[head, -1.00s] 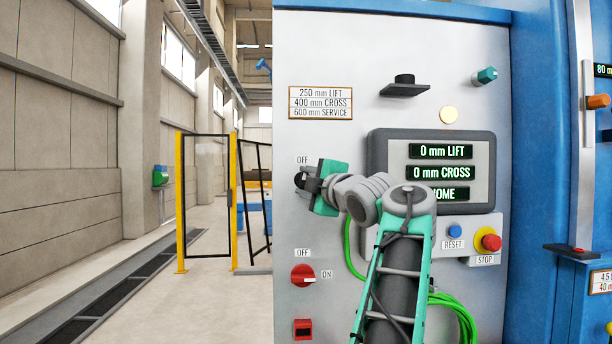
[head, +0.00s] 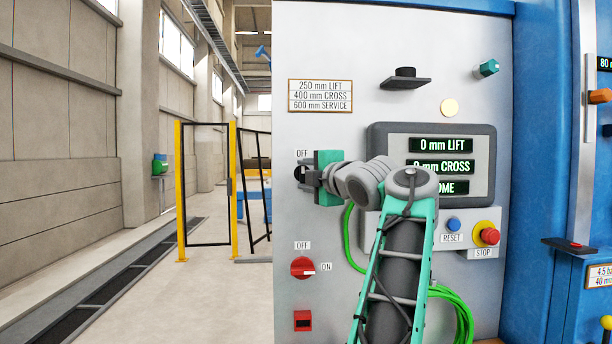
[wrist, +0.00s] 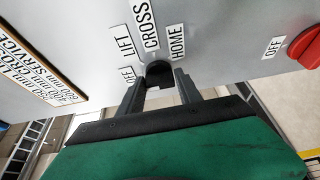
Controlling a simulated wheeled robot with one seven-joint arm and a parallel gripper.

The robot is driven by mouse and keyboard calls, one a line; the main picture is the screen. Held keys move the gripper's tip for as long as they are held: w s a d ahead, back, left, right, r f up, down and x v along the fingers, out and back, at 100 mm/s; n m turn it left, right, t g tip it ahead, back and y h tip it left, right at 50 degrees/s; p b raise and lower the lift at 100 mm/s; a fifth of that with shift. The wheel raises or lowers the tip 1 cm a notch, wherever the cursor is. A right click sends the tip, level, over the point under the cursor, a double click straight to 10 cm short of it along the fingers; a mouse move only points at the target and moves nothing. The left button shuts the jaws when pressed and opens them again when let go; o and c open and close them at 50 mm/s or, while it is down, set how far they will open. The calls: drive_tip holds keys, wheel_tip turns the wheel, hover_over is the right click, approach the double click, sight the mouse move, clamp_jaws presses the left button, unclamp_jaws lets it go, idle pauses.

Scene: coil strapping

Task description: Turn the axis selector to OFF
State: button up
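The axis selector (wrist: 159,72) is a small black knob on the grey panel. In the wrist view the labels OFF, LIFT, CROSS and HOME fan around it. My gripper (wrist: 160,84) is at the knob, its two dark fingers apart, one on each side. I cannot tell whether they touch it. The knob's pointer is not clear, so its setting cannot be read. In the head view the selector (head: 299,174) is partly hidden by my gripper (head: 308,178), beside an OFF label. The display there shows 0 mm LIFT and 0 mm CROSS.
A red OFF/ON switch (head: 303,267) sits below on the same panel. The blue RESET button (head: 453,225) and red STOP button (head: 489,236) are to the right of my arm. A green cable (head: 453,305) hangs behind my arm. A yellow-posted fence (head: 180,190) stands left.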

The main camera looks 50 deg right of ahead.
drive_tip(key=o, duration=0.4)
drive_tip(key=shift+c, duration=0.2)
drive_tip(key=b+v, duration=0.2)
drive_tip(key=v, duration=0.5)
drive_tip(key=shift+s+a, duration=0.2)
drive_tip(key=shift+s, duration=0.15)
